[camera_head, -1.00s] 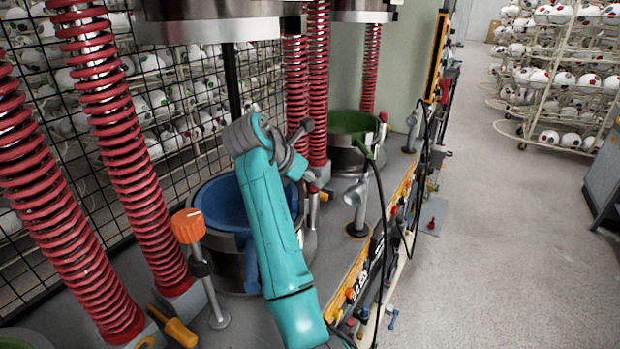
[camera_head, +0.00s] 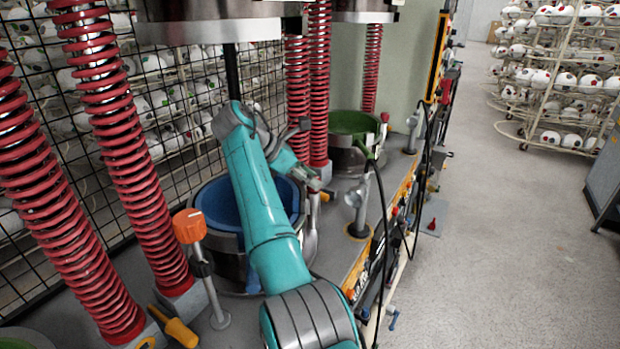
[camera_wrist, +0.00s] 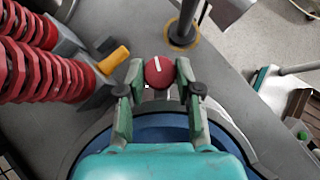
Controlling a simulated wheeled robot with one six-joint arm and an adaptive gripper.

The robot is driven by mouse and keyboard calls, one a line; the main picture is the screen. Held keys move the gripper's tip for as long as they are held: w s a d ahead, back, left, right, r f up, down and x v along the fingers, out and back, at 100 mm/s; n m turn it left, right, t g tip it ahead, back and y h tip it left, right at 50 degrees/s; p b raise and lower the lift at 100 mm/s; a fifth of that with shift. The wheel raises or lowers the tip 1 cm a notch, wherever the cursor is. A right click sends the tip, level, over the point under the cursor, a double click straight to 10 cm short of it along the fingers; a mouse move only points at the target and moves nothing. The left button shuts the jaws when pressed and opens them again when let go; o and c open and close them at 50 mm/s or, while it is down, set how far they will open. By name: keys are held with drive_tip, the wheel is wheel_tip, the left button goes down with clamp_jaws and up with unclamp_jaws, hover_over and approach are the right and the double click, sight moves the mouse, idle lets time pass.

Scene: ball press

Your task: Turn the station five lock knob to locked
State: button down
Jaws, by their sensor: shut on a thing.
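A round red knob (camera_wrist: 159,72) with a white pointer line sits between the fingertips in the wrist view. The line points nearly straight up in that picture, tilted slightly. My gripper (camera_wrist: 157,76) is shut on this knob, with one green finger on each side. In the head view my gripper (camera_head: 322,188) is at the right rim of the press pot with the blue inside (camera_head: 222,204). There the knob is mostly hidden by the gripper. No station number or lock label is readable.
An orange knob (camera_head: 189,226) on a post stands at the left front. A green-lined pot (camera_head: 352,123) stands farther back. A yellow-handled tool (camera_head: 181,331) lies at the front. The floor on the right (camera_head: 490,250) is clear.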

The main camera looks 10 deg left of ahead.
drive_tip(key=shift+a+m+g+h, duration=0.1)
drive_tip(key=shift+m+g+h, duration=0.3)
drive_tip(key=shift+m+g, duration=0.45)
drive_tip(key=c, duration=0.8)
unclamp_jaws()
drive_tip(key=shift+o, duration=0.2)
wheel_tip(320, 180, up, 10)
